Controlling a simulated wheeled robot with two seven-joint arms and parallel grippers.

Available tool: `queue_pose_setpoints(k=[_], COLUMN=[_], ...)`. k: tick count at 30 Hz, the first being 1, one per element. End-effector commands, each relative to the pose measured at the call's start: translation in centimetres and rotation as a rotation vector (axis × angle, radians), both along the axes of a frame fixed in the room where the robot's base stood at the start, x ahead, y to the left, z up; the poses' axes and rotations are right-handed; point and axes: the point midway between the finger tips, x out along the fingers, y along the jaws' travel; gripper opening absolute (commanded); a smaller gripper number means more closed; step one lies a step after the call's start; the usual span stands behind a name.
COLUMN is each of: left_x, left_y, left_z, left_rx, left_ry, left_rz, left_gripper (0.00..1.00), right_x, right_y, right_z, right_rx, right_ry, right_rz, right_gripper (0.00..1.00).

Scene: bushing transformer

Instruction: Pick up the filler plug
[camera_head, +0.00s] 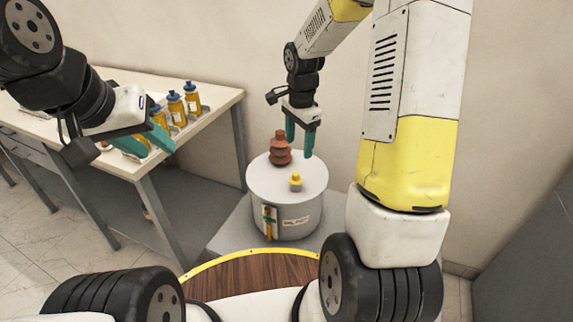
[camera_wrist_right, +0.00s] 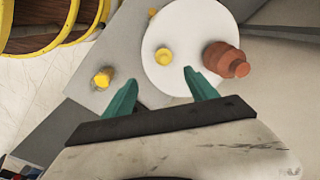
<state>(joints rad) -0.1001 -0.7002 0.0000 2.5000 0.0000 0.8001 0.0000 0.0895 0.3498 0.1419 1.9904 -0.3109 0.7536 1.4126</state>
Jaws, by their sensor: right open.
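The filler plug (camera_head: 296,182) is a small yellow plug on the white top of the round transformer tank (camera_head: 285,208). In the right wrist view the plug (camera_wrist_right: 163,56) shows just beyond the fingertips, about midway between them. My right gripper (camera_head: 300,141) is open and empty above the tank, its fingers (camera_wrist_right: 160,79) pointing down and apart from the plug. A brown-red ribbed bushing (camera_head: 280,150) stands on the same top, and shows right of the plug in the wrist view (camera_wrist_right: 224,59). My left gripper (camera_head: 158,147) looks open and empty near the table.
The tank stands on a grey base (camera_head: 226,236). A table (camera_head: 222,97) at the left holds several yellow bottles with blue caps (camera_head: 192,100). In the wrist view, another yellow part (camera_wrist_right: 102,78) lies left of the plug. A wall is behind the tank.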

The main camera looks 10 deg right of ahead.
Motion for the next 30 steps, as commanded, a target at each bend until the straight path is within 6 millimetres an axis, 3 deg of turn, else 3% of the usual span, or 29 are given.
queue_pose_setpoints(k=[1,3,6,24,30], left_x=[0.0,0.0,0.0,0.0,0.0], left_y=[0.0,0.0,0.0,0.0,0.0], left_z=[0.0,0.0,0.0,0.0,0.0], left_rx=[0.0,0.0,0.0,0.0,0.0], left_ry=[0.0,0.0,0.0,0.0,0.0], left_rz=[0.0,0.0,0.0,0.0,0.0], left_gripper=[0.36,0.36,0.36,0.36,0.36], right_x=[0.7,1.4,2.0,2.4,2.5], right_y=[0.0,0.0,0.1,0.1,0.1], right_z=[-2.0,-3.9,-5.7,-13.3,-14.4], right_rx=[0.004,0.007,0.009,0.009,0.009], right_ry=[0.028,0.051,0.072,0.083,0.08], right_rz=[-0.054,-0.123,-0.189,-0.224,-0.224], right_gripper=[0.67,0.67,0.67,0.67,0.67])
